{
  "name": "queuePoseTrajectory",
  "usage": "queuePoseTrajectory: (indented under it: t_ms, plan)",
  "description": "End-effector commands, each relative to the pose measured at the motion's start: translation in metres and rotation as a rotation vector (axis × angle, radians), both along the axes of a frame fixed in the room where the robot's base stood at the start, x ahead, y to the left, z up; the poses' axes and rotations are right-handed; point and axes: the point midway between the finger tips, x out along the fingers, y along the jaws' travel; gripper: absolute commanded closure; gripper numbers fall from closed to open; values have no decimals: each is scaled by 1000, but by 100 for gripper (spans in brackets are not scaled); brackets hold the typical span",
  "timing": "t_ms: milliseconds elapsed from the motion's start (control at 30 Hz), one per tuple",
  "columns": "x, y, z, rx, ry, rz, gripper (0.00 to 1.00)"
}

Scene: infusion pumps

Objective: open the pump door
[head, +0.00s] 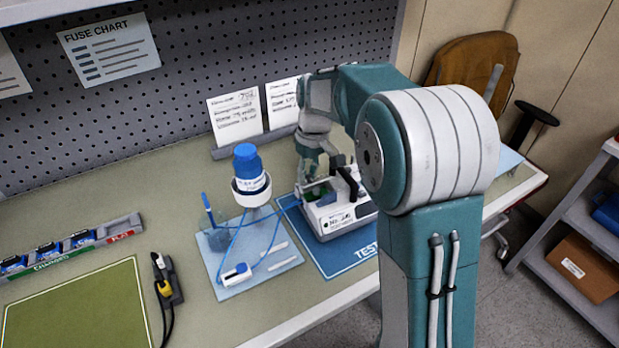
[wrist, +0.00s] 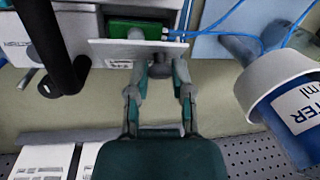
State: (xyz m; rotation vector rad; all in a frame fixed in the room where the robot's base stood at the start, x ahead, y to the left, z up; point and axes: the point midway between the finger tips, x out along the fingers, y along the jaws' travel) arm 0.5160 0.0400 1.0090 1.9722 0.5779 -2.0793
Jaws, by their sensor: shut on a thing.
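The white and grey pump (head: 345,222) stands on a blue mat in the head view, with a black handle (head: 349,185) on it. In the wrist view its door, a pale flat panel (wrist: 112,47), stands away from the body, and a green interior (wrist: 122,27) shows behind it. My gripper (wrist: 161,71) is at the door's edge. Its two fingers close on a grey knob-like part at the door, which the fingers partly hide. In the head view my gripper (head: 318,178) reaches over the pump's left side, and its fingertips are hard to make out.
A blue-capped bottle (head: 247,165) in a white holder stands close left of the pump, with blue tubing on a light-blue pad (head: 222,268). The black handle (wrist: 58,65) rises close beside my gripper. Written cards (head: 236,114) stand behind. Green bench is clear at back left.

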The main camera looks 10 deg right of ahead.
Motion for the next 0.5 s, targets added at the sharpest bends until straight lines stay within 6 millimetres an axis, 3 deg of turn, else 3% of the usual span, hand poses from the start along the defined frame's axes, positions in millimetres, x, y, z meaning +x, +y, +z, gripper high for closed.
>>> queuePoseTrajectory:
  t_ms: [500]
  plan:
    - [26, 7, 4, -113, 432, 0, 100]
